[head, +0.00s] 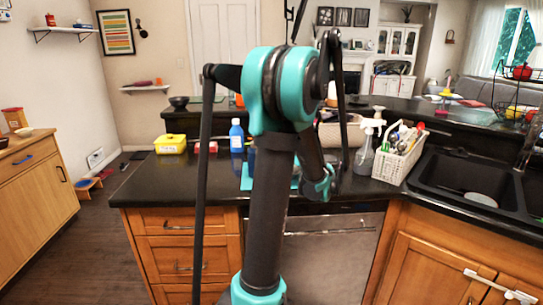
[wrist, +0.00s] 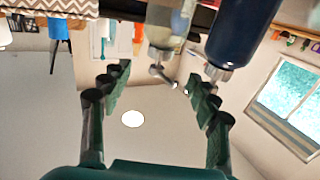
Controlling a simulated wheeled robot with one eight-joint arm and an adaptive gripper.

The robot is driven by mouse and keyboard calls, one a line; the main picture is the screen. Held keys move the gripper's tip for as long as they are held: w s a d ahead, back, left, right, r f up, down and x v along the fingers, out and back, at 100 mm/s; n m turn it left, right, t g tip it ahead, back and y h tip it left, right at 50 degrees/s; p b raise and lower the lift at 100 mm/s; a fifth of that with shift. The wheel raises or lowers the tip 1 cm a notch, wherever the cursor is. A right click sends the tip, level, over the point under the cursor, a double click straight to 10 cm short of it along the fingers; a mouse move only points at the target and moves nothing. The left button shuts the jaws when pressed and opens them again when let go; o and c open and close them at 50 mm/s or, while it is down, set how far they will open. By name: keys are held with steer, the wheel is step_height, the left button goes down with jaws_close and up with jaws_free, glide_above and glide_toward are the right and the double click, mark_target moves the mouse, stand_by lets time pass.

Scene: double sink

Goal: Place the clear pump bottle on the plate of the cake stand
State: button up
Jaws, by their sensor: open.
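The wrist view looks upside down. My gripper (wrist: 158,80) is open there, with its dark fingers spread. A clear bottle with a metal pump head (wrist: 172,25), seemingly the clear pump bottle, hangs in from the top edge. Its pump head shows in the gap between the fingertips, and the fingers are not closed on it. How far it is from them I cannot tell. In the head view my arm hides the gripper, and I cannot pick out this bottle there. I cannot make out the cake stand or its plate for sure in either view.
A dark blue bottle (wrist: 240,30) stands close beside the pump bottle. On the dark counter are a yellow tub (head: 170,144), a blue bottle (head: 236,138), a spray bottle (head: 365,152) and a white basket of utensils (head: 400,160). The black double sink (head: 455,178) is at right.

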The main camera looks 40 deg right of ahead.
steer(key=shift+w+d, duration=0.2)
steer(key=shift+w, duration=1.95)
steer(key=shift+w+d, duration=0.15)
steer(key=shift+w, duration=2)
jaws_close()
